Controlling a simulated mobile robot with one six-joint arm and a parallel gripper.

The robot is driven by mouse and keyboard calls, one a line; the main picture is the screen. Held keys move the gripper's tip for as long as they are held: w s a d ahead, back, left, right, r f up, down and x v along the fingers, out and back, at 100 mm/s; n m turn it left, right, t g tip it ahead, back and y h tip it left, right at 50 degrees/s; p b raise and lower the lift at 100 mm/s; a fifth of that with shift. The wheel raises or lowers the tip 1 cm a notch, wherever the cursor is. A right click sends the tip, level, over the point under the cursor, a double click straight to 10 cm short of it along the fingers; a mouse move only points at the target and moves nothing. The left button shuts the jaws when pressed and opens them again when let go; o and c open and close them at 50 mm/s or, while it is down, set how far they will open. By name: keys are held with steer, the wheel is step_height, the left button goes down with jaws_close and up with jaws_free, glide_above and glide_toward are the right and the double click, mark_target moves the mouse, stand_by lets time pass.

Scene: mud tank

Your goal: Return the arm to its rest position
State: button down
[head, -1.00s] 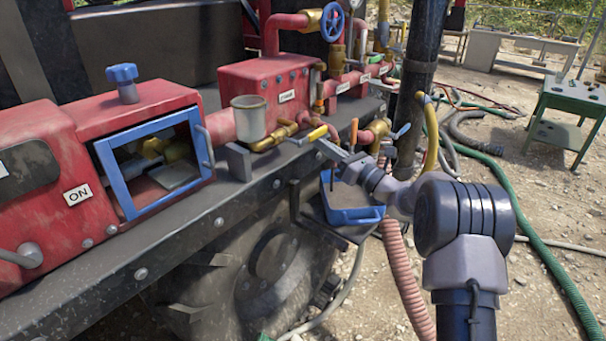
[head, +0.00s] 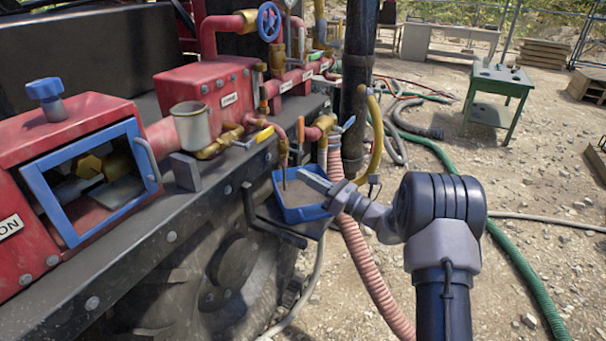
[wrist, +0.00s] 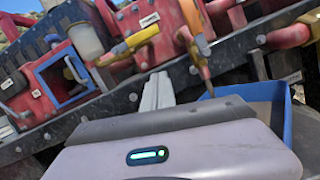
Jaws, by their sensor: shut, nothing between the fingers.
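My gripper (head: 314,180) is shut and empty. In the head view it points left, over or close to the blue tray (head: 302,214) on the bracket at the machine's side; I cannot tell the exact gap. In the wrist view the fingers (wrist: 157,92) lie together and point toward the red machine, with the blue tray (wrist: 288,125) just to their right. A brown downward spout (head: 284,160) hangs near the fingertips in the head view; it also shows in the wrist view (wrist: 200,62).
The red machine with a grey cup (head: 191,126), a yellow-handled valve (head: 264,134) and an open blue-framed window (head: 130,150) stands at left. A black post (head: 357,90) and a pink ribbed hose (head: 368,262) are close to my arm. Gravel at right is mostly open, crossed by a green hose (head: 520,270).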

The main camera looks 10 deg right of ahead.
steer(key=s+a+r+n+g+h, duration=0.1)
steer(key=s+a+r+n+g, duration=0.25)
steer(key=s, duration=0.35)
steer(key=s+a+r+n+g+h, duration=0.1)
steer(key=s+a+r+n+g, duration=0.15)
steer(key=s+a+n, duration=0.3)
steer(key=s+a+r+n+g+h, duration=0.15)
steer(key=s+a+n+g, duration=0.25)
steer(key=s, duration=0.4)
steer(key=s+d+f+n+h, duration=0.1)
steer(key=s+d+n+h, duration=0.2)
steer(key=s, duration=0.4)
steer(key=s+d+f+n+t+h, duration=0.1)
steer(key=s+d+n+h, duration=0.2)
steer(key=s, duration=0.4)
steer(key=s+d+f+n+t+h, duration=0.1)
steer(key=s+d+n+h, duration=0.3)
steer(key=s+n, duration=0.1)
steer(key=shift+s+d+f+n, duration=0.3)
steer(key=shift+s, duration=0.6)
